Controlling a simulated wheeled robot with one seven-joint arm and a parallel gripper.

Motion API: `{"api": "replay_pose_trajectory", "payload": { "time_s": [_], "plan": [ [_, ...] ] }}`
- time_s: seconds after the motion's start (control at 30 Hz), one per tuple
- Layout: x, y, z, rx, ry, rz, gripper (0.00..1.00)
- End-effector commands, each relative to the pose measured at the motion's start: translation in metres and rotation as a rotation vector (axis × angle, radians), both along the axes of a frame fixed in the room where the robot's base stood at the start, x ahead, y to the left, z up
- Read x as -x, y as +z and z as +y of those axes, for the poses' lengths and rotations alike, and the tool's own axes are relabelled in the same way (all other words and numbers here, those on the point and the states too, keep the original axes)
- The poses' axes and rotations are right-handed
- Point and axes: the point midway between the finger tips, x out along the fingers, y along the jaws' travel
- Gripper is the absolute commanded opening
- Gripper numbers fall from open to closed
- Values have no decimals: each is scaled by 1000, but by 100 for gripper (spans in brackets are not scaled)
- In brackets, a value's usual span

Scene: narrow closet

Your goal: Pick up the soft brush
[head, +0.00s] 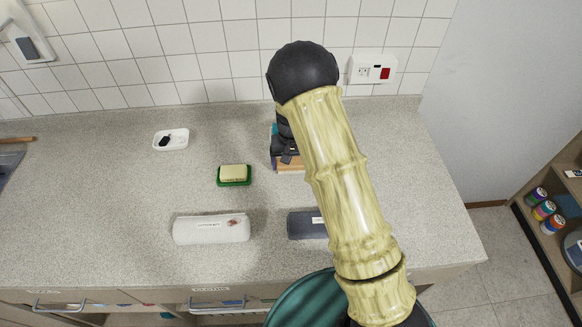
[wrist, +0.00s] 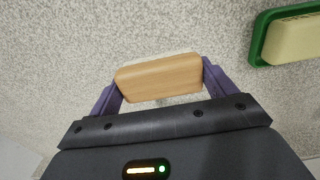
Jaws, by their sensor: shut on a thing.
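The soft brush, with a light wooden back (wrist: 158,80) and a pale edge that looks like bristles, sits between the two purple fingers of my gripper (wrist: 160,76) in the wrist view. The fingers press on its two short ends. In the head view my gripper (head: 286,155) points down at the counter behind the upper arm, and a strip of the brush's wood (head: 291,167) shows below it. I cannot tell whether the brush touches the counter.
A green dish with a yellow block (head: 234,173) lies just left of the gripper on the speckled counter (head: 110,200). A white tray (head: 182,146) is farther left. A white case (head: 211,229) and a dark case (head: 305,225) lie near the front edge. Tiled wall stands behind.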

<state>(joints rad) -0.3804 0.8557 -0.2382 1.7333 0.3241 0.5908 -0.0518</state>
Motion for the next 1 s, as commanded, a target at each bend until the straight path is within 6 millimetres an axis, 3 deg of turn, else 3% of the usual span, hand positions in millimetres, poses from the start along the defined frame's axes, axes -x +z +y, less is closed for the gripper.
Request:
{"api": "replay_pose_trajectory", "payload": {
  "time_s": [0.2,0.4,0.97,1.0],
  "plan": [
    [-1,42,1,-2,3,-6,60],
    [0,71,1,-1,2,-2,60],
    [0,75,0,-1,2,1,60],
    [0,75,0,-1,2,1,79]
  ]
}}
